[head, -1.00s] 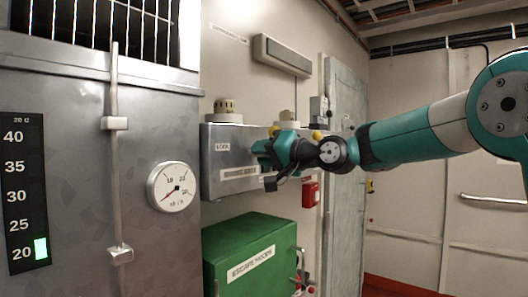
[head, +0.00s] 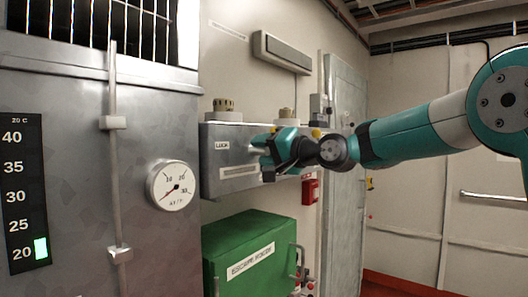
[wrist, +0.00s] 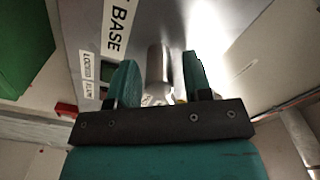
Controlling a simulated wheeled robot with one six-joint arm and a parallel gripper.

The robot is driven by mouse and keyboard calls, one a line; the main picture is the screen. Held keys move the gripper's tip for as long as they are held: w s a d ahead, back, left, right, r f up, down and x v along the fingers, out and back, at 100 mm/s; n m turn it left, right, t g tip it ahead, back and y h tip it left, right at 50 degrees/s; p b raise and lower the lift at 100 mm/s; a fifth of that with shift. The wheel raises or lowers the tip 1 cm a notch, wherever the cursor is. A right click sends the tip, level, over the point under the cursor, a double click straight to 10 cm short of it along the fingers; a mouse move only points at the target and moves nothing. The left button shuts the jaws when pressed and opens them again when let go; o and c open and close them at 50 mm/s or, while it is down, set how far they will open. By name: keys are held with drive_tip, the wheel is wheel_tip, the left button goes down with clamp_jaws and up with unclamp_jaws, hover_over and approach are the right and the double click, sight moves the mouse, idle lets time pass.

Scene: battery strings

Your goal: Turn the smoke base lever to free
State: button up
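My gripper (head: 264,150) is at the front of a grey metal box (head: 212,180) on the wall in the head view. In the wrist view its two teal fingers (wrist: 158,68) are apart, one on each side of a round metal lever (wrist: 157,62). Gaps show between the lever and both fingers, so I see no grip on it. The lever's far part and mount are partly hidden. A label (wrist: 117,27) beside it ends in "BASE". A smaller label (wrist: 90,72) reads "LOCKED" with another word, hard to read. The head view hides the lever behind my gripper.
A green box (head: 245,250) labelled as an escape hood box stands below the grey box. A large metal cabinet (head: 75,180) with a round gauge (head: 172,186) is at left. A red box (head: 310,190) is on the wall behind. Open room lies at right.

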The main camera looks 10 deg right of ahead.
drive_tip(key=shift+a, duration=0.1)
drive_tip(key=shift+s+f, duration=0.1)
drive_tip(key=shift+s+d+b, duration=0.3)
drive_tip(key=shift+d+b, duration=0.05)
drive_tip(key=b+v, duration=0.6)
drive_tip(key=v, duration=1)
drive_tip(key=shift+d, duration=0.2)
drive_tip(key=shift+s, duration=0.1)
